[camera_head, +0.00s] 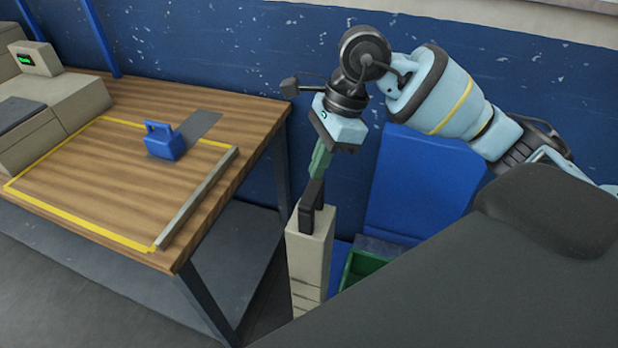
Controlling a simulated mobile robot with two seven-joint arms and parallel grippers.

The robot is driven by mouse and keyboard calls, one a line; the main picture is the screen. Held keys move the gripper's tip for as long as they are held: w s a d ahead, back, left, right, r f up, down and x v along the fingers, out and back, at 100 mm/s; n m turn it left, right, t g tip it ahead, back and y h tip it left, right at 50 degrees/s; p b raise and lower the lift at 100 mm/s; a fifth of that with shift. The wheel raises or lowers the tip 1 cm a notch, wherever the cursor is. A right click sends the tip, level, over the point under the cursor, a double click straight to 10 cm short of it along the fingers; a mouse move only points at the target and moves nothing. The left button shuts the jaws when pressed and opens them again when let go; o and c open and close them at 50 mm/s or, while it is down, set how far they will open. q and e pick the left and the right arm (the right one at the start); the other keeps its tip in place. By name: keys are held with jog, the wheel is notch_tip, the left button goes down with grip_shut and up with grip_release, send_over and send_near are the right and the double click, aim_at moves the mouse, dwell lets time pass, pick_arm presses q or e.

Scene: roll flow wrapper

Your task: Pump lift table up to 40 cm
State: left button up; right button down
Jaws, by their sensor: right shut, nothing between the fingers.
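My right gripper (320,163) reaches down from the upper right, with its narrow greenish fingers shut. The fingertips are just above or against a black upright handle (312,192) on top of a tall beige post (310,250). I cannot tell whether they touch it. Nothing shows between the fingers. No lift table can be made out for certain, and no height mark is readable. A blue upright panel (420,180) stands behind and right of the post. My left gripper is not in view.
A wooden workbench (110,190) with a yellow taped outline fills the left. A blue block with a handle (164,141) and a grey bar (198,197) lie on it. A green bin (362,266) sits low beside the post. A scuffed blue wall (230,45) closes the back.

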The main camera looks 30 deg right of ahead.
aim_at(314, 190)
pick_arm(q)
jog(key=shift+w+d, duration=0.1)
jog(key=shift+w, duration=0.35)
pick_arm(e)
jog(key=d, duration=0.1)
jog(key=w+d+r+h, duration=0.1)
jog(key=shift+w+d+r+t, duration=0.1)
jog(key=shift+d+r+t, duration=0.05)
jog(key=shift+d+t, duration=0.2)
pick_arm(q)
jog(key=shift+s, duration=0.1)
